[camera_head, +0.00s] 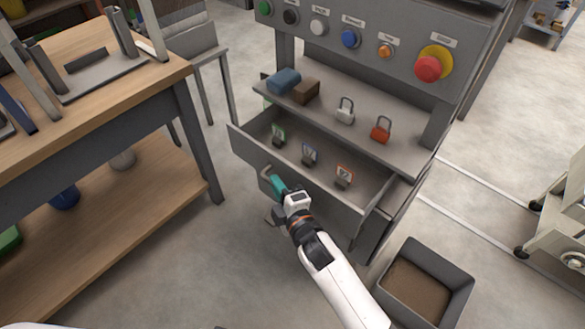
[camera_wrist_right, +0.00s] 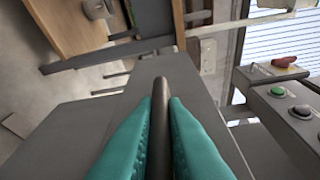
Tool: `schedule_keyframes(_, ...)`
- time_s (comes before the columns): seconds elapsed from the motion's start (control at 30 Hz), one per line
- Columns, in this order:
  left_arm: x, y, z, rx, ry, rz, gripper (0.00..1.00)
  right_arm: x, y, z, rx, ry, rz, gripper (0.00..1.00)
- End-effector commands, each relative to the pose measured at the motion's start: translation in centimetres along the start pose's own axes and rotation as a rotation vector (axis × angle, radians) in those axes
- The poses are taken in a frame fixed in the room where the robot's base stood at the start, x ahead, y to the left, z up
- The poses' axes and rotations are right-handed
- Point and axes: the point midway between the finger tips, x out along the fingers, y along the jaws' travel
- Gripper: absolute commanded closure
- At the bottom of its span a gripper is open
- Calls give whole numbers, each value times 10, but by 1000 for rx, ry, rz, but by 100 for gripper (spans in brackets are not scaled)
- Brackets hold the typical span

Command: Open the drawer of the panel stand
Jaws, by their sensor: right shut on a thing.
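The panel stand (camera_head: 345,20) is grey, with a row of buttons on its upper face. Its drawer (camera_head: 320,190) is pulled out below the shelf, and the inside shows. In the right wrist view, the teal fingers close on both sides of the dark handle bar (camera_wrist_right: 161,120). My left gripper is not in view.
The shelf (camera_head: 350,135) above the drawer holds a blue cloth-like item (camera_head: 284,80), a brown block (camera_head: 306,92), a grey padlock (camera_head: 345,110) and a red padlock (camera_head: 381,130). A wooden workbench (camera_head: 100,110) stands left. A grey bin (camera_head: 455,295) stands at the lower right.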

Motion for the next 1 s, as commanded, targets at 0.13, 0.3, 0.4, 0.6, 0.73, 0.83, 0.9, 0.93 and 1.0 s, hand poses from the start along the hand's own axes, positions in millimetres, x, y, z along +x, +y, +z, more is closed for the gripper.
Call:
schedule_keyframes(0.13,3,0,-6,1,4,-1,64,-7,4,17,4,0,2,100)
schedule_keyframes(0.3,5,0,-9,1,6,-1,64,-11,7,25,1,1,2,100)
schedule_keyframes(0.4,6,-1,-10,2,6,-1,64,-12,8,27,0,1,2,100)
schedule_keyframes(0.6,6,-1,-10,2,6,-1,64,-12,8,27,0,1,2,100)
schedule_keyframes(0.73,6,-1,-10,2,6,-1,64,-12,8,27,0,0,2,83)
schedule_keyframes(0.83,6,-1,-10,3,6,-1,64,-11,7,27,0,0,2,67)
schedule_keyframes(0.9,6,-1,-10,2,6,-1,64,-11,7,27,0,0,1,67)
schedule_keyframes(0.93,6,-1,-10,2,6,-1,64,-11,7,27,0,0,1,67)
schedule_keyframes(1.0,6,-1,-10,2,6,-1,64,-11,7,27,0,0,1,67)
